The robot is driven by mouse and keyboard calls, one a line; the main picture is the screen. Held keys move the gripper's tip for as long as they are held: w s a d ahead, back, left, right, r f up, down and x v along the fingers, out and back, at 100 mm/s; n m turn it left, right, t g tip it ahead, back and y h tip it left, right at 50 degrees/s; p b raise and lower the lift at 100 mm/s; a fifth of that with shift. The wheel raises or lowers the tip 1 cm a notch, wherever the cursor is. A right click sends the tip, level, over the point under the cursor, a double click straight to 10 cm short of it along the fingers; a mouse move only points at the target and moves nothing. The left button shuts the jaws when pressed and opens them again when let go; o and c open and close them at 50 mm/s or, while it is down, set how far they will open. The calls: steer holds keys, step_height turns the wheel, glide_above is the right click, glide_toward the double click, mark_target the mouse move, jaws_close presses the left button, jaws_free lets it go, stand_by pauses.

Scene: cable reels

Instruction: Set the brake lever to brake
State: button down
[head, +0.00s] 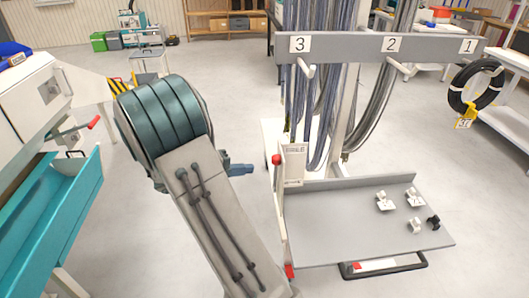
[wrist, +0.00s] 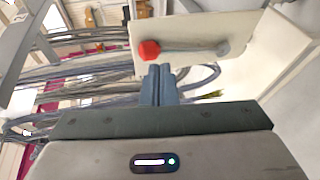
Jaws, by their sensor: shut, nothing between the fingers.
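The brake lever shows in the wrist view as a grey bar with a red knob (wrist: 149,50) at its left end and a round grey end at the right. It lies across a pale plate (wrist: 190,30). In the head view the red knob (head: 277,160) is at the left edge of a small white lettered plate (head: 294,150) on the rack. My gripper (wrist: 160,82) is shut and empty, its fingertips just below the knob in the wrist picture. I cannot tell whether they touch. In the head view my gripper (head: 243,170) is left of the knob.
Cables hang from the numbered rack bar (head: 345,47) behind the plate. A grey tray (head: 340,225) with small fittings (head: 385,201) is at right. A teal drawer (head: 60,215) and a red-handled crank (head: 93,122) are at left. Open floor lies behind.

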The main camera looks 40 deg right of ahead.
steer(key=w+h, duration=0.1)
steer(key=w, duration=0.1)
steer(key=w+t+h, duration=0.1)
steer(key=w+n+t+h, duration=0.1)
steer(key=w, duration=0.1)
steer(key=shift+w+d+f+h, duration=0.35)
steer(key=shift+h, duration=0.05)
steer(key=shift+d, duration=0.1)
steer(key=p, duration=0.6)
glide_above(276, 174)
steer(key=w+a, duration=0.2)
steer(key=w, duration=0.1)
steer(key=shift+s+d, duration=0.15)
steer(key=shift+s, duration=0.05)
steer(key=shift+s+f+b, duration=0.1)
steer(key=shift+s+b, duration=0.05)
steer(key=shift+b, duration=0.45)
